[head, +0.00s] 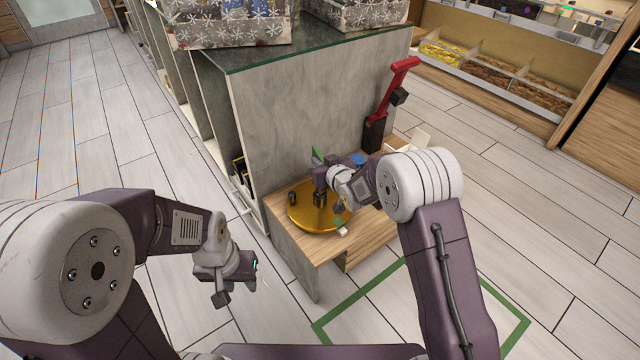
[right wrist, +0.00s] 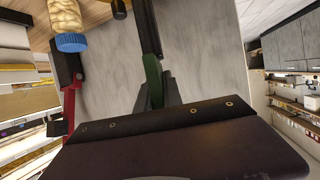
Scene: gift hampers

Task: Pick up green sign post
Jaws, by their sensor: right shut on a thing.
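The green sign post (right wrist: 153,80) is a narrow green piece between the dark fingers of my right gripper (right wrist: 155,92) in the right wrist view. My right gripper is shut on it. In the head view, a green tip (head: 316,154) shows just above my right gripper (head: 320,186), which is over a round golden tray (head: 310,221). The rest of the post is hidden there by the gripper and wrist. My left gripper (head: 238,284) hangs over the floor left of the wooden stand, away from the post; its finger gap is unclear.
The wooden stand (head: 376,232) bears the tray, a small dark item (head: 292,197) and a small white-and-green piece (head: 341,230). A blue-capped jar (right wrist: 70,40) and a red-handled tool (head: 390,90) are close by. A grey cabinet (head: 300,110) rises behind. Floor at right is clear.

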